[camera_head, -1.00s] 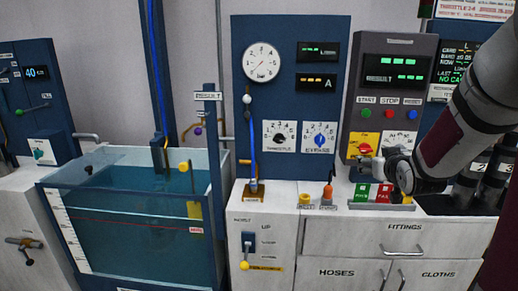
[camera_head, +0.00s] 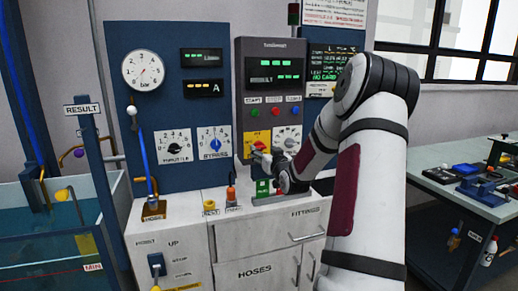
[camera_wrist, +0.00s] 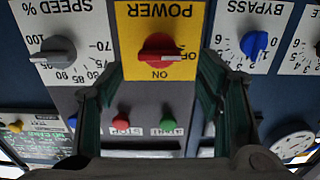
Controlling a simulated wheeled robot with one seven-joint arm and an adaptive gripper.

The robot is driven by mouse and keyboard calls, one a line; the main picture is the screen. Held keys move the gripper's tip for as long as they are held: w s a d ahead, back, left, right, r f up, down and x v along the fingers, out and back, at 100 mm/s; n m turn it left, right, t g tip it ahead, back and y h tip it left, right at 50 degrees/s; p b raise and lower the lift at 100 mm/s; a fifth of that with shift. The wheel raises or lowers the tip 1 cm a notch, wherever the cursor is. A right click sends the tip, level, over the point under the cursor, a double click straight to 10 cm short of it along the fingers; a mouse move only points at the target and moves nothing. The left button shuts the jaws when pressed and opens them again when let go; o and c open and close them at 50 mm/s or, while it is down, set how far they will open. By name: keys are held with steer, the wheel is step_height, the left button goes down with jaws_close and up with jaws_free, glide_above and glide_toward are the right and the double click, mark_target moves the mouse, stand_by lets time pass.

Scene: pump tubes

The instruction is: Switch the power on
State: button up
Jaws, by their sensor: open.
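The red POWER knob (camera_wrist: 160,48) sits on a yellow plate (camera_wrist: 127,14) marked ON and OFF. The wrist view is upside down. The knob's bar lies roughly level there, with the OFF label beside its right end and ON below it. In the head view the knob (camera_head: 259,147) is on the lower left of the grey control panel (camera_head: 246,90). My gripper (camera_wrist: 160,78) is open, one finger on each side of the knob's line. I cannot tell whether either finger touches it. In the head view my gripper (camera_head: 270,160) is right at the plate, partly covering it.
A grey SPEED knob (camera_wrist: 55,50) and a blue BYPASS knob (camera_wrist: 256,44) flank the plate in the wrist view. Red (camera_wrist: 121,122) and green (camera_wrist: 168,123) buttons lie between the fingers. A workbench (camera_head: 450,195) stands at right.

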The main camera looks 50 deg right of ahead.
mark_target(261, 147)
steer(key=x, duration=0.5)
steer(key=shift+w+d, duration=0.15)
steer(key=shift+w, duration=0.15)
steer(key=shift+c, duration=0.2)
steer(key=c, duration=1.1)
